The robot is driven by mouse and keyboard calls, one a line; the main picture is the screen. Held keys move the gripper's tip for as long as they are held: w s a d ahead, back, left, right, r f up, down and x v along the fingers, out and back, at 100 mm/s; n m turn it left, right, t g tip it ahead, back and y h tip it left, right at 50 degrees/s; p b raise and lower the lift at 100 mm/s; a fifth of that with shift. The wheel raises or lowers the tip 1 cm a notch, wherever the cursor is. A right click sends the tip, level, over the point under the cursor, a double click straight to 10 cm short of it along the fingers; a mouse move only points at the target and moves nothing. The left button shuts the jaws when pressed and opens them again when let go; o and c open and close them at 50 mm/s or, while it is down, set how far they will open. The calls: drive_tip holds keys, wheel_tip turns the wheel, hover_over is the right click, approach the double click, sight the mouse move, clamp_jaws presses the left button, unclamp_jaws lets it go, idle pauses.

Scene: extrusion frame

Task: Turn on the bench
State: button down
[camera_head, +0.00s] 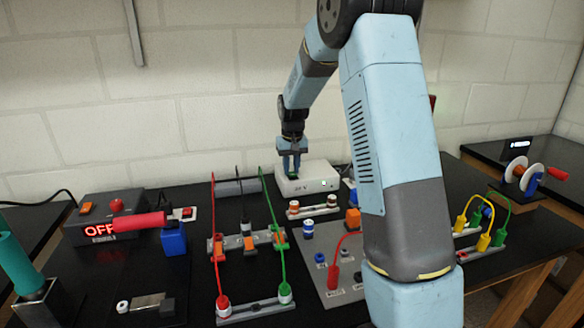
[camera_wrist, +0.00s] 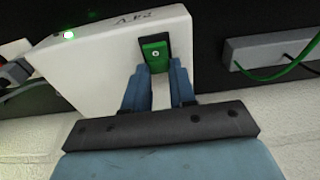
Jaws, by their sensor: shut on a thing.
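A white power supply box (camera_head: 308,180) marked 24 V stands on the black bench (camera_head: 190,270) near the wall. It also shows in the wrist view (camera_wrist: 100,60), with a lit green light (camera_wrist: 69,35) at one corner. A green switch (camera_wrist: 155,52) in a dark surround is set into the box. My gripper (camera_head: 291,168) points down at the box's left part. In the wrist view its two fingers (camera_wrist: 160,75) are shut on the green switch, at its near end. In the head view the switch is mostly hidden by the fingers.
A red-handled lever (camera_head: 140,222), upright red and green cables, and a grey panel (camera_head: 340,285) crowd the bench. A spool stand (camera_head: 520,178) is at right.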

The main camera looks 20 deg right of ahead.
sight(292, 174)
drive_tip(key=c, duration=0.9)
unclamp_jaws()
drive_tip(key=shift+r, duration=0.1)
drive_tip(key=r, duration=0.4)
drive_tip(key=s+r, duration=0.1)
drive_tip(key=r, duration=0.8)
drive_tip(key=shift+s+r, duration=0.15)
drive_tip(key=shift+r, duration=0.05)
